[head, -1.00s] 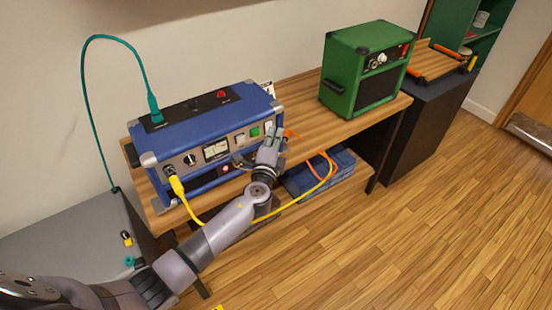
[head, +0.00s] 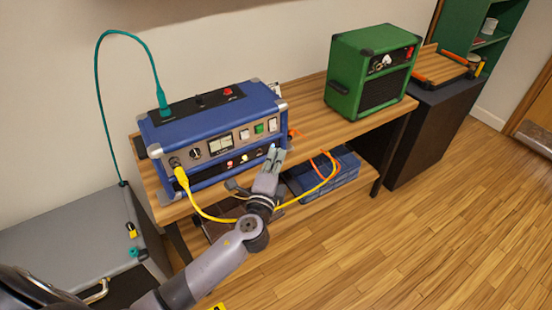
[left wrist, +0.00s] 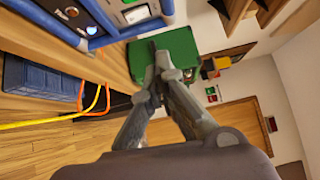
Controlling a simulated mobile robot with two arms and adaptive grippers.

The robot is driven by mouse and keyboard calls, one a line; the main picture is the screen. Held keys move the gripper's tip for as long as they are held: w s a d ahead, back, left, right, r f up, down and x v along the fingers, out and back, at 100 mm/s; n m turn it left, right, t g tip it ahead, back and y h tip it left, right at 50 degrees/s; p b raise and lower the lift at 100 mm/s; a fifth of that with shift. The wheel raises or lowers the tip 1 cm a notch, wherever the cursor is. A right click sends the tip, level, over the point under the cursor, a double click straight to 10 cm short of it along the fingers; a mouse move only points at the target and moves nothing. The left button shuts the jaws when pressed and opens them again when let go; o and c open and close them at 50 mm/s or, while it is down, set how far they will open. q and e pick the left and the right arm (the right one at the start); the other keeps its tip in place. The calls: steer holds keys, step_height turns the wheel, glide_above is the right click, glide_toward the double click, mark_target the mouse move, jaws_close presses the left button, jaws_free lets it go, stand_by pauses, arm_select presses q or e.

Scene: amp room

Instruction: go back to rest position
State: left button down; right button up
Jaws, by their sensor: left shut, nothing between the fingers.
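My left gripper (head: 272,157) is in front of the lower right part of the blue amp (head: 205,115) in the head view. Its fingers are together with nothing between them. In the left wrist view the left gripper (left wrist: 160,62) shows its fingertips closed, with the green amp (left wrist: 182,45) behind them. I cannot tell whether the fingers touch the blue amp. My right gripper is not in view.
The blue amp and the green amp (head: 350,75) stand on a wooden bench (head: 310,132). A yellow cable (head: 205,213) runs from the blue amp's front, near my arm. A teal cable (head: 98,90) rises from its top. A grey cabinet (head: 60,230) stands left. Floor at right is clear.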

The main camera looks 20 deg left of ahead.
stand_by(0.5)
arm_select(q)
steer(key=s+a+f+n+g, duration=0.1)
steer(key=s+f+n+g, duration=0.3)
steer(key=f, duration=0.8)
steer(key=s+a+f+g, duration=0.15)
steer(key=s+f, duration=0.45)
steer(key=f, duration=0.6)
steer(key=s+a+f+n+g, duration=0.15)
steer(key=s+f+g, duration=0.3)
steer(key=f, duration=0.75)
steer(key=s+f+n+g, duration=0.2)
steer(key=s+f, duration=0.4)
steer(key=s, duration=0.6)
steer(key=s+f+n+g+h, duration=0.1)
steer(key=s+f+n, duration=0.3)
steer(key=s, duration=0.8)
steer(key=s+f+n+g+h, duration=0.1)
steer(key=s+f+n+g, duration=0.2)
steer(key=s+f, duration=0.5)
steer(key=s+g, duration=0.1)
steer(key=s, duration=0.3)
steer(key=shift+s+d+f, duration=0.15)
steer(key=shift+d+f, duration=0.2)
